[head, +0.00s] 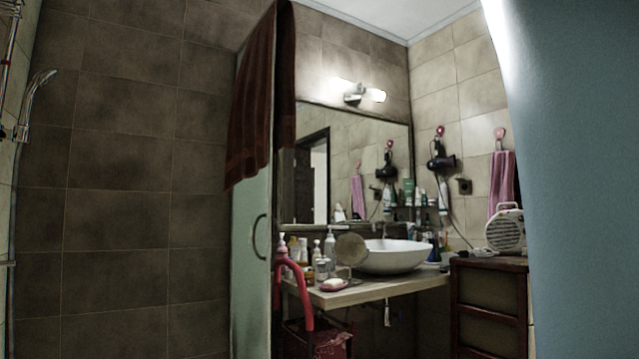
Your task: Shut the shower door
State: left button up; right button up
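The shower door (249,285) is a pale, greenish glass panel left of centre, seen at a steep angle. A dark curved handle (258,237) sits on it near its right edge. A dark red towel (262,105) hangs over its top and hides its upper part. To the left, the brown tiled shower wall (120,170) shows with no glass visibly in front of it, so the door appears to stand open. Neither of my grippers is in view.
A white bowl basin (393,257) stands on a wooden counter (375,290) right of the door, with bottles and a round mirror. A red curved object (296,285) stands close to the door. A brown cabinet (490,305) and a large blue-grey surface (575,190) are at right.

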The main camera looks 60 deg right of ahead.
aim_at(253, 217)
jog(key=z, duration=1.55)
